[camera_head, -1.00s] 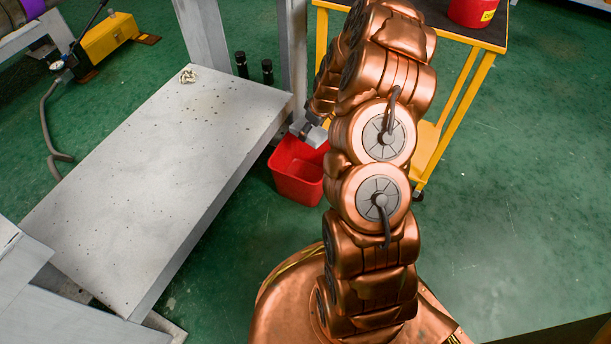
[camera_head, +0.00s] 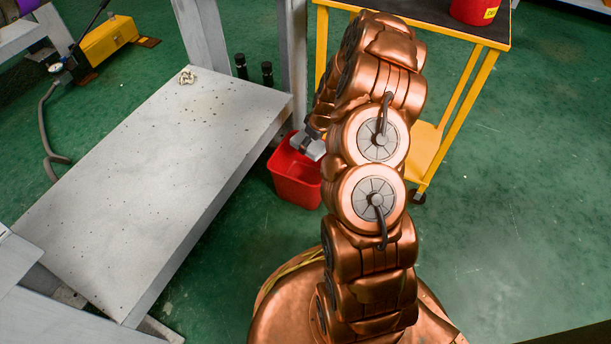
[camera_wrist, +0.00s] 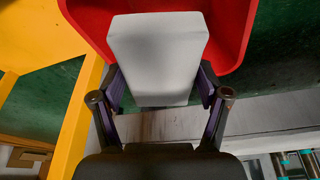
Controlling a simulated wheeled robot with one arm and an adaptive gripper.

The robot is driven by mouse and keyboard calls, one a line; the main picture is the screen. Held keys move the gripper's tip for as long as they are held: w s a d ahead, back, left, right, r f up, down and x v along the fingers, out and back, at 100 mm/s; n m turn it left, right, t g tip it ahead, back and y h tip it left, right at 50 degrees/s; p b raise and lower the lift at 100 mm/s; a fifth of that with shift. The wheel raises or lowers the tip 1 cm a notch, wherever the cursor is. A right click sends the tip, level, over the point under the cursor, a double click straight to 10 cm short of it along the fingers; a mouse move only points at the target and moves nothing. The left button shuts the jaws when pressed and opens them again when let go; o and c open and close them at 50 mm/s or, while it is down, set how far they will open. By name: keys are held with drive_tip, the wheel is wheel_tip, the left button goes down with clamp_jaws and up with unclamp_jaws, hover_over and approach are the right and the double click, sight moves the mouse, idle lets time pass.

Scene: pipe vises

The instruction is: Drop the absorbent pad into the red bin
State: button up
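The absorbent pad (camera_wrist: 158,55) is a light grey block. In the wrist view it sits between the two fingers of my gripper (camera_wrist: 162,92), which is shut on it. The red bin (camera_wrist: 232,35) is behind and around the pad in that view, so the pad is over the bin's opening. In the head view the red bin (camera_head: 293,182) stands on the green floor, partly hidden by my arm. The grey pad (camera_head: 312,147) shows at its upper right edge. My gripper's fingers are mostly hidden there by my arm.
A grey metal bench (camera_head: 150,190) stands left of the bin, with a crumpled rag (camera_head: 187,77) on it. A yellow cart (camera_head: 428,150) stands to the right, with a red container (camera_head: 474,10) on top. Open green floor lies at the right.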

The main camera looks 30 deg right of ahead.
drive_tip(key=o, duration=0.4)
drive_tip(key=shift+r, duration=0.1)
drive_tip(key=a+v, duration=0.1)
drive_tip(key=v, duration=1)
drive_tip(key=shift+s+d+r, duration=0.2)
drive_tip(key=shift+d+r, duration=0.15)
drive_tip(key=shift+d, duration=0.15)
idle(0.3)
drive_tip(key=s+a+r+g+p, duration=0.1)
drive_tip(key=s+a+r+p, duration=0.2)
drive_tip(key=a+r+p, duration=0.5)
drive_tip(key=s+a+r+p, duration=0.3)
drive_tip(key=r+p, duration=0.1)
drive_tip(key=r, duration=0.8)
drive_tip(key=s+a+r+g+p, duration=0.1)
drive_tip(key=s+a+r+p, duration=0.2)
drive_tip(key=a+r+p, duration=0.6)
drive_tip(key=s+a+r+m+g+p, duration=0.1)
drive_tip(key=s+a+r+p, duration=0.1)
drive_tip(key=s+r+p, duration=0.8)
drive_tip(key=s+a+r+m+g+h+p, duration=0.1)
drive_tip(key=s+a+r+m+g+p, duration=0.1)
drive_tip(key=s+r+p, duration=0.8)
drive_tip(key=s+a+r, duration=0.1)
drive_tip(key=s+r, duration=0.4)
drive_tip(key=r, duration=0.6)
drive_tip(key=shift+p, duration=0.4)
